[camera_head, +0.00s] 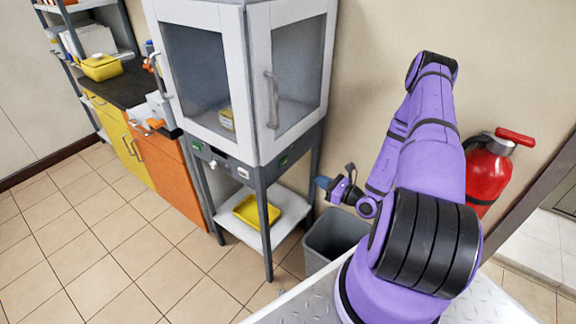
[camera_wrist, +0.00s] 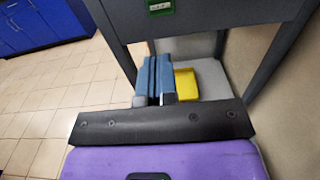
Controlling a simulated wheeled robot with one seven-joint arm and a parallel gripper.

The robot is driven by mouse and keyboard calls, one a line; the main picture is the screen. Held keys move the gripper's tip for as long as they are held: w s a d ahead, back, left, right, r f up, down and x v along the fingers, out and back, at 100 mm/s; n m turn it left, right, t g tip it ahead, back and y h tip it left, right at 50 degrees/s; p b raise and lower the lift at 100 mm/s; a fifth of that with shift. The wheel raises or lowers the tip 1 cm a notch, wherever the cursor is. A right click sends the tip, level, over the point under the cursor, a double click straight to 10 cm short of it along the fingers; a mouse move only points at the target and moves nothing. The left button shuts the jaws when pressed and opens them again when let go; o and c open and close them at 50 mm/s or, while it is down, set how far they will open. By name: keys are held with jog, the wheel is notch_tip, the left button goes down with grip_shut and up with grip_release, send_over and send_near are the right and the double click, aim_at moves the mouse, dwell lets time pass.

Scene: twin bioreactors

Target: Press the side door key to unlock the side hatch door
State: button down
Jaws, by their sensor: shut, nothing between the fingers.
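The white cabinet (camera_head: 204,12) has glass doors and stands on a dark grey frame. Its side hatch door (camera_head: 300,75), on the right face, has a grey handle (camera_head: 272,100) and looks closed. A green key (camera_head: 283,159) sits on the frame rail below that door. A green key with a pale centre also shows at the top of the wrist view (camera_wrist: 160,7). My gripper (camera_head: 322,182) is right of the frame, a little lower than the key and apart from it. In the wrist view its blue fingers (camera_wrist: 153,78) are together and empty, below the key in the picture.
A yellow tray (camera_head: 248,213) lies on the stand's lower shelf (camera_head: 284,234). A grey bin (camera_head: 334,238) stands on the floor below my gripper. A red fire extinguisher (camera_head: 487,175) is at the right wall. Orange and yellow drawers (camera_head: 180,180) stand left; floor before them is clear.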

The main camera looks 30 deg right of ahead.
aim_at(284, 163)
jog(key=x, duration=1.4)
